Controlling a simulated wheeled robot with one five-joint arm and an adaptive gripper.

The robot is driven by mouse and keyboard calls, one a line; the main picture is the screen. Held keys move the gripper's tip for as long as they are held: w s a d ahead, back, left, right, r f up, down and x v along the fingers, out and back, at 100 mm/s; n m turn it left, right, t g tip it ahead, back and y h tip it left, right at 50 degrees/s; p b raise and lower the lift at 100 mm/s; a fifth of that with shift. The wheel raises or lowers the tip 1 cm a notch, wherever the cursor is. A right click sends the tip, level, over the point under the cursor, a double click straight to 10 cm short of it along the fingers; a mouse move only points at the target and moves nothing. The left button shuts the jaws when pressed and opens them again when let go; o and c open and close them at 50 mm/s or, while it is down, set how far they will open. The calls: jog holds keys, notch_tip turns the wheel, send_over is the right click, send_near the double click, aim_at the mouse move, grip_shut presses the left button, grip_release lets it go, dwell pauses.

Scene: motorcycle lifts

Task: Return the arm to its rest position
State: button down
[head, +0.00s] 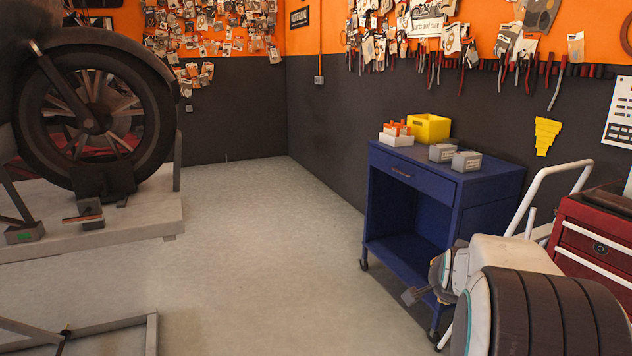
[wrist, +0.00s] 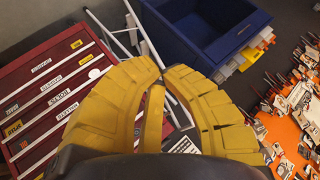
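My arm (head: 545,310) shows at the lower right of the head view, as dark ribbed segments and pale shells in front of the blue cart and the red cabinet. The gripper's fingers cannot be made out clearly in the head view.
A blue cart (head: 405,205) bears a yellow bin (head: 429,128), a white box with orange items (head: 397,134) and grey blocks (head: 455,157). A red drawer cabinet (head: 597,238) stands at right. A motorcycle wheel on a lift (head: 150,222) is left. The middle floor (head: 255,250) is clear.

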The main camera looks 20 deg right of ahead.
jog(key=s+a+r+n+y+p, duration=0.1)
jog(key=a+r+n+y+p, duration=0.35)
jog(key=a, duration=0.75)
jog(key=s+a+r+n+g+y+p, duration=0.1)
jog(key=s+a+r+n+g+p, duration=0.1)
jog(key=s+a+n+p, duration=0.3)
jog(key=s+a+r+n+g+y+p, duration=0.1)
jog(key=s+a+r+n+p, duration=0.4)
jog(key=s+a, duration=0.7)
jog(key=shift+a+r+n+g+p, duration=0.2)
jog(key=shift+a+n+g+p, duration=0.3)
jog(key=shift+a+n, duration=0.45)
jog(key=shift+a, duration=0.1)
